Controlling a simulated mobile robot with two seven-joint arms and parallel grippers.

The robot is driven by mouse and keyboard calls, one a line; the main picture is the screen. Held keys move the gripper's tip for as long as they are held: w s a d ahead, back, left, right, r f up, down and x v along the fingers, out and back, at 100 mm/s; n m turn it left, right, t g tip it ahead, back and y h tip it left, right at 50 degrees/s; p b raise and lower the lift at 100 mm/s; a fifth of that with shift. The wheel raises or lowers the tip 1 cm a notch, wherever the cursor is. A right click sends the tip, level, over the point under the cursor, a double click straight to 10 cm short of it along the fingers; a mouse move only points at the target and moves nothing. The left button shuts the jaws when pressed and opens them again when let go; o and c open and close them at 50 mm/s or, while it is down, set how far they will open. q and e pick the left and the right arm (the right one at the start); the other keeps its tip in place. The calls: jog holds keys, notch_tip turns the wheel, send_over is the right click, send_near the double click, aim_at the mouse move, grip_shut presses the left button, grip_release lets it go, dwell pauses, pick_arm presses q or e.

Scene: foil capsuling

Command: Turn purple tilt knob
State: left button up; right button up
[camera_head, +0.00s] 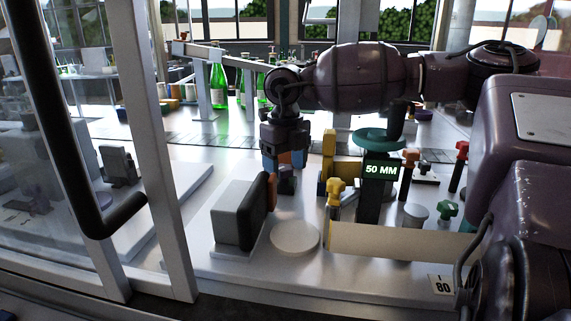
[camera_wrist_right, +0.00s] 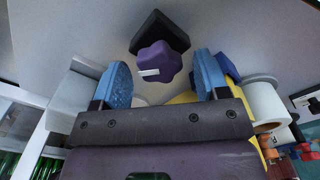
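The purple tilt knob (camera_wrist_right: 158,62) has a lobed rim and a white pointer mark. It sits on a black block-like mount (camera_wrist_right: 162,32) in the right wrist view. My right gripper (camera_wrist_right: 162,66) is open, with one blue-padded finger on each side of the knob and visible gaps between pads and knob. In the head view my right gripper (camera_head: 284,160) points down at the middle of the workbench, behind a grey box-shaped part. The knob is mostly hidden there by the gripper. My left gripper does not show in either view.
A grey box-shaped part (camera_head: 238,213) and a round white disc (camera_head: 294,236) are in front of the gripper. Right of it stand a yellow knob (camera_head: 335,190), a "50 MM" display (camera_head: 381,170) and a red-topped post (camera_head: 461,152). A glass door frame (camera_head: 150,140) is at left.

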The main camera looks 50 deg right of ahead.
aim_at(285, 168)
notch_tip(285, 168, up, 11)
dwell(0.7)
jog(key=shift+f, duration=0.15)
dwell(0.4)
